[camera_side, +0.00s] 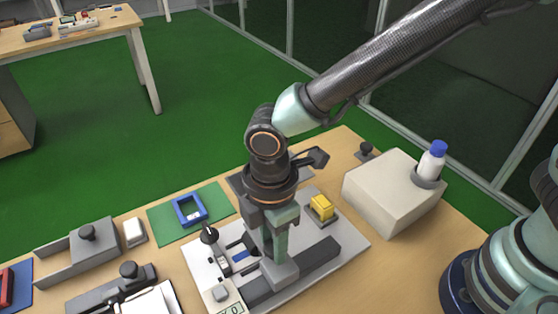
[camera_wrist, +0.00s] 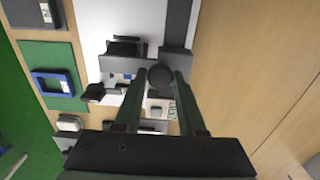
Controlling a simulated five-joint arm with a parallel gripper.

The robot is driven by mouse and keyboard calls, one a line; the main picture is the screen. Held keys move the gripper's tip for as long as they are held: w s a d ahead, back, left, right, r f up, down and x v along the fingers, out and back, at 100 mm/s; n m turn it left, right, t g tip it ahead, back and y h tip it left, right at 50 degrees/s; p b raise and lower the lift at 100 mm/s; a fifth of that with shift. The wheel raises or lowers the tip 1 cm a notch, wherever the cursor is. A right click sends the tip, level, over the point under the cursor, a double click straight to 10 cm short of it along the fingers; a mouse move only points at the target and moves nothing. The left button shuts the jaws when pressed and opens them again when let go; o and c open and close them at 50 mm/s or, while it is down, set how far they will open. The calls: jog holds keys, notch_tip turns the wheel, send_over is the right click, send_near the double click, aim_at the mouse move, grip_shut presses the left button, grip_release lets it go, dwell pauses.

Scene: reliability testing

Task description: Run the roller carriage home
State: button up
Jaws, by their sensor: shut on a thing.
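The roller carriage (camera_side: 281,273) is a grey block on a dark straight rail (camera_side: 318,259), on a light grey base plate (camera_side: 348,243). My gripper (camera_side: 277,258) points down over the carriage, with its greenish fingers at the block. In the wrist view my gripper (camera_wrist: 160,74) is shut on the round black knob (camera_wrist: 160,77) of the carriage. The grey carriage body (camera_wrist: 118,63) reaches left from the knob. The fingers hide the knob in the side view. A yellow block (camera_side: 322,206) on a dark holder sits behind the rail on the plate.
A blue square frame (camera_side: 190,210) lies on a green mat (camera_side: 157,226) to the left. A pale box (camera_side: 388,196) carrying a white bottle (camera_side: 431,163) with a blue cap stands at right. A black-knobbed lever (camera_side: 209,235) rises near the plate's left side.

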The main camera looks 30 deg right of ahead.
jog(key=d, duration=0.9)
jog(key=shift+d, duration=0.4)
dwell(0.5)
jog(key=o, duration=0.7)
jog(key=shift+r, duration=0.1)
jog(key=shift+r, duration=2.45)
